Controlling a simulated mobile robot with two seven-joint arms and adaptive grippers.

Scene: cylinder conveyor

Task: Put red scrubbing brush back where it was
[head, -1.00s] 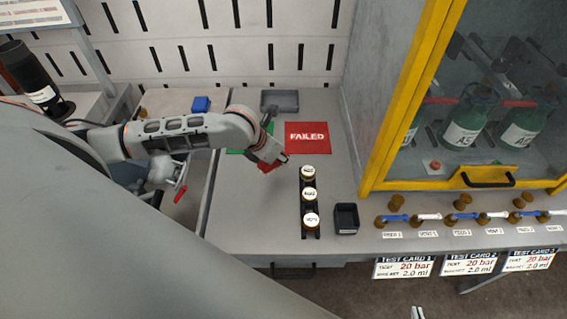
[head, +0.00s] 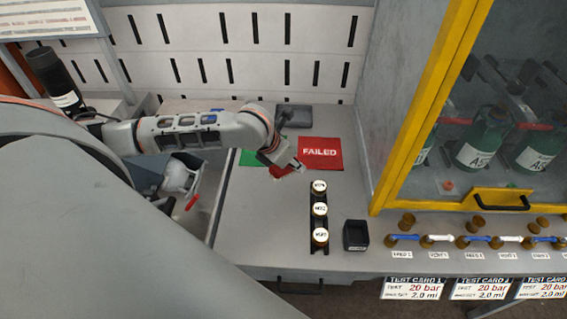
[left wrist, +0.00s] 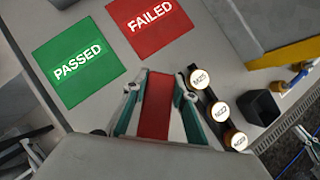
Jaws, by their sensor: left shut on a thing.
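My left gripper (head: 298,168) is over the grey worktop, in front of the red FAILED mat (head: 321,152). In the left wrist view, its fingers (left wrist: 158,110) are shut on a red block-like thing, which I take to be the red scrubbing brush (left wrist: 155,104). In the head view, only a little red of the brush (head: 281,172) shows under the gripper, so its height above the worktop is hard to tell. The green PASSED mat (left wrist: 78,65) lies left of the FAILED mat.
A black rack of white-capped bottles (head: 320,210) stands right of the gripper, with a small black box (head: 356,236) beside it. A grey tray (head: 294,116) lies behind the mats. A yellow-framed cabinet (head: 430,100) bounds the right. Worktop (head: 265,235) is clear in front.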

